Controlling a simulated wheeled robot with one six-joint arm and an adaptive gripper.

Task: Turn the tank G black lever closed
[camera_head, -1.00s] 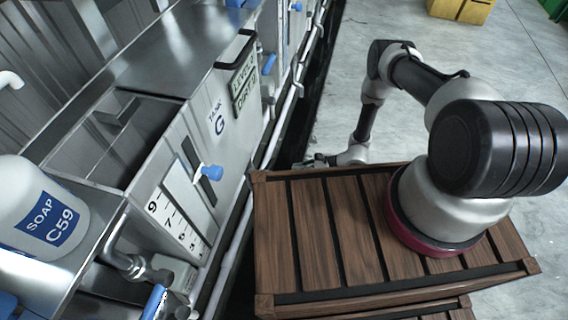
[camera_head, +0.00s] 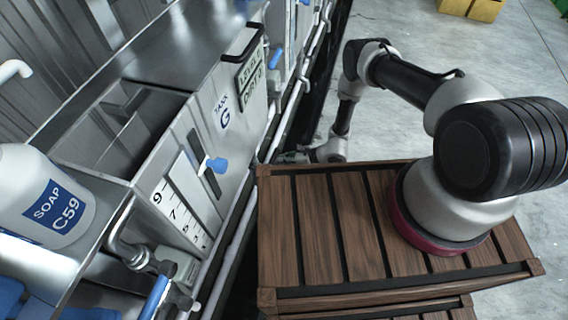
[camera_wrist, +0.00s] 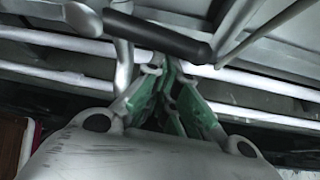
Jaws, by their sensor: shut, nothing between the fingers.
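Tank G (camera_head: 200,125) is a grey metal tank on the left in the head view, marked with a blue "G". A black lever (camera_wrist: 155,36) crosses the upper middle of the wrist view at a slant, below the tank's underside. My gripper (camera_wrist: 172,62) has green-lined fingers and is shut with nothing in it. Its tips appear just below the lever in the wrist view; I cannot tell if they touch it. In the head view my gripper (camera_head: 292,157) is small, low beside the tank front, and the black lever cannot be made out.
White pipes (camera_wrist: 60,40) run across behind the lever. A soap C59 bottle (camera_head: 45,200) stands at the left. A slatted wooden platform (camera_head: 320,230) is under my arm.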

